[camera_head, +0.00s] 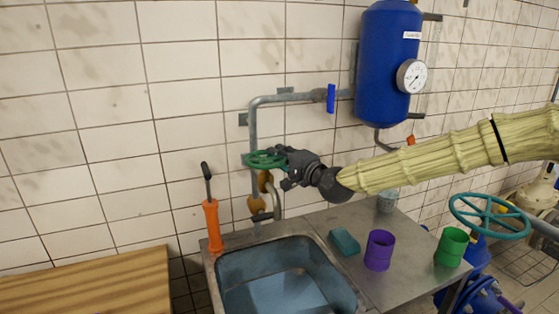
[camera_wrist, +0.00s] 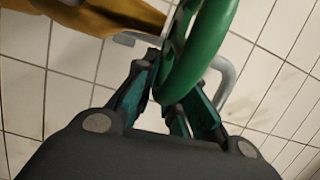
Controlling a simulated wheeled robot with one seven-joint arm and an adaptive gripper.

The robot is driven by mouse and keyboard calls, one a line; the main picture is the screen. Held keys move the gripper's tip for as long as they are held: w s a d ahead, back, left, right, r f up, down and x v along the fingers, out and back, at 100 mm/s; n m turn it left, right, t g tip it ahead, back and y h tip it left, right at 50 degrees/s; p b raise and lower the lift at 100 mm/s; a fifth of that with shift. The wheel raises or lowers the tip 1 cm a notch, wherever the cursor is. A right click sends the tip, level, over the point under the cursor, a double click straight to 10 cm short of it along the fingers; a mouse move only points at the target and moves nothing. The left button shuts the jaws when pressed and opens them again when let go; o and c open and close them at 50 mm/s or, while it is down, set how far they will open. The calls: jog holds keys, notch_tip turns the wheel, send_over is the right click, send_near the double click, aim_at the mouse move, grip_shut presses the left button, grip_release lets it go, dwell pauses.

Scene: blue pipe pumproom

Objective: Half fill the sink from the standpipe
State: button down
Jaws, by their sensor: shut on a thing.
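The steel sink (camera_head: 320,240) stands at the lower middle of the head view, with bluish water or a bluish basin showing inside; I cannot tell the level. The grey standpipe (camera_head: 253,140) runs down the tiled wall behind it. A green handwheel (camera_head: 262,160) sits on the standpipe above the sink's back edge. My gripper (camera_head: 285,160) reaches in from the right and is shut on the handwheel's rim. In the wrist view the green rim (camera_wrist: 205,50) passes between my fingers (camera_wrist: 165,105). The spout's outlet is partly hidden, and I cannot tell if water runs.
On the steel counter right of the sink are a teal sponge (camera_head: 344,241), a purple cup (camera_head: 379,250), a green cup (camera_head: 452,246) and a clear glass (camera_head: 387,201). An orange-handled tool (camera_head: 211,224) stands left. A blue tank (camera_head: 386,65) hangs above; a teal handwheel (camera_head: 489,216) is at right.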

jog(key=shift+s+f, duration=0.1)
jog(key=shift+f, duration=0.1)
jog(key=c, duration=1.6)
grip_release()
jog(key=shift+o, duration=0.6)
jog(key=shift+r, duration=0.1)
jog(key=v, duration=1.2)
